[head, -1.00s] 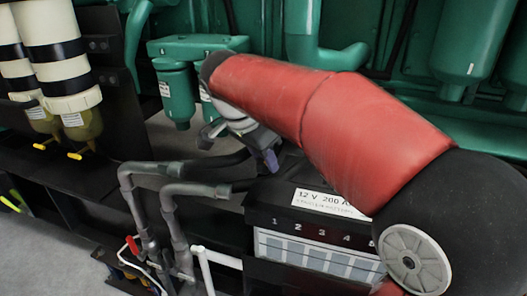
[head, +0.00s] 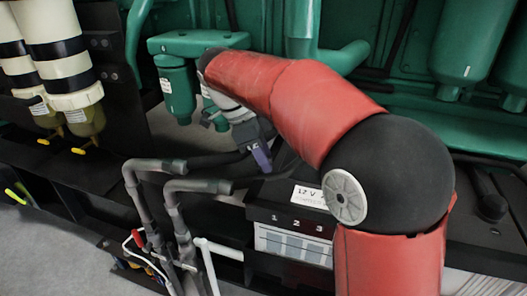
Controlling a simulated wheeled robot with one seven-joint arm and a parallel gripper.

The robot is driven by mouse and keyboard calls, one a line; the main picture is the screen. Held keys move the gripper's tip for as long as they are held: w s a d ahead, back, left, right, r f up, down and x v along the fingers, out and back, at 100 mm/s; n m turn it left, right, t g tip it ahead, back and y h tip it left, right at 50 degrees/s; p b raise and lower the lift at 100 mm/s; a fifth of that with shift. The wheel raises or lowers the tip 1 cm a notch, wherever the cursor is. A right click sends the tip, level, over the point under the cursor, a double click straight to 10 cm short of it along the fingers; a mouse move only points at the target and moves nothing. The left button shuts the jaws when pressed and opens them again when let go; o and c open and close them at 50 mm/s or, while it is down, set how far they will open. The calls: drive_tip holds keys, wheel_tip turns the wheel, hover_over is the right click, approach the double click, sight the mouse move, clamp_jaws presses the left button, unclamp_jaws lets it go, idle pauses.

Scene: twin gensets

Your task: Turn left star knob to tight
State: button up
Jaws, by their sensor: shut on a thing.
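My gripper (head: 262,158) is at the middle of the head view, below my wrist, beside the black hoses and just behind the numbered box. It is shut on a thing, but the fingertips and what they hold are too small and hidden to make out. I cannot make out a star knob; my arm covers part of this area. A green filter bowl (head: 177,92) hangs from a green head (head: 190,42) left of my wrist. A second bowl is mostly behind my wrist.
The black box (head: 262,216) with numbered cells stands in front of my gripper. Grey pipes (head: 172,205) with a red-handled valve (head: 138,239) stand to its left. Striped cylinders (head: 57,45) with yellow handles (head: 85,147) stand at far left. Green machinery (head: 468,50) fills the back.

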idle(0.5)
drive_tip(key=o, duration=1)
drive_tip(key=shift+a+r, duration=0.1)
drive_tip(key=v, duration=0.7)
drive_tip(key=shift+r+p, duration=0.35)
drive_tip(key=shift+p, duration=0.1)
drive_tip(key=shift+a, duration=0.1)
